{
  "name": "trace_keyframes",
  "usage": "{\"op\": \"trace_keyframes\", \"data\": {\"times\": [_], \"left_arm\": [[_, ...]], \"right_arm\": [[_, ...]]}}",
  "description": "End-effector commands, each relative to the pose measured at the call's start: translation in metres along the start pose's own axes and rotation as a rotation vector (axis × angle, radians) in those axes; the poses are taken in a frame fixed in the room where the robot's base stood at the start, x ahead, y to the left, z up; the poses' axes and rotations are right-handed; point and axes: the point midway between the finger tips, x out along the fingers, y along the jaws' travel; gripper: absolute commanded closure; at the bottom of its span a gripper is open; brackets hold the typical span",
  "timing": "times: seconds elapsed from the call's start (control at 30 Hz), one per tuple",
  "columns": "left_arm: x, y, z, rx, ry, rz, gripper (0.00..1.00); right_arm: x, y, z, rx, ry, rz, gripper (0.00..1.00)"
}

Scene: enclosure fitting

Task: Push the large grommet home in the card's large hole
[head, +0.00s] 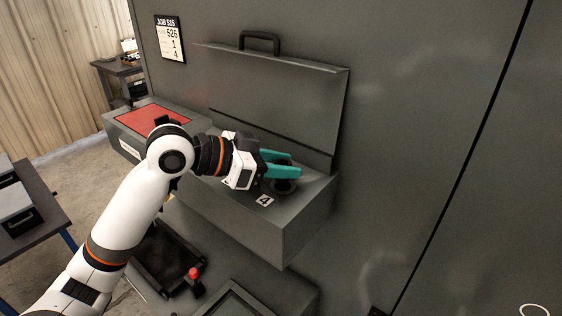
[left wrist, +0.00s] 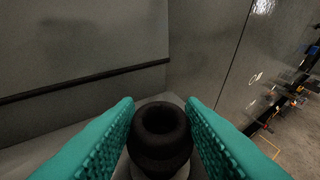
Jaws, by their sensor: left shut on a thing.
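My left gripper (head: 293,164) is over the front of an open-lidded grey box, by a label marked 4. In the left wrist view its teal fingers (left wrist: 160,120) are shut on a black ring-shaped grommet (left wrist: 160,152). The grommet's round opening faces the camera, and its lower part meets a pale surface. A dark round shape (head: 284,187) shows just below the fingers in the head view; I cannot tell whether it is the grommet or a holder. The job card (head: 169,40) hangs on the wall. I cannot make out the large hole. My right gripper is not in view.
The grey box (head: 295,222) has a raised lid (head: 275,95) with a black handle behind the gripper. A red panel (head: 150,116) lies left of it. A black tray (head: 165,258) and red knob (head: 194,272) are below. The grey wall rises close on the right.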

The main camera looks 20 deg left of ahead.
Motion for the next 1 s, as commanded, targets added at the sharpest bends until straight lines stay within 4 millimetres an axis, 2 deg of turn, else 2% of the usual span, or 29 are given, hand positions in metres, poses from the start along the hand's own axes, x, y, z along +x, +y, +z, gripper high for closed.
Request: {"op": "trace_keyframes", "data": {"times": [0.37, 1.0], "left_arm": [[0.0, 0.0, -0.001, 0.001, -0.001, 0.0, 0.85], [0.006, 0.0, -0.015, 0.001, 0.0, 0.0, 0.85]], "right_arm": [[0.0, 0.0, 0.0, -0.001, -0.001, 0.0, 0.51], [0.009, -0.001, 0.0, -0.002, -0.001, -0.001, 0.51]]}}
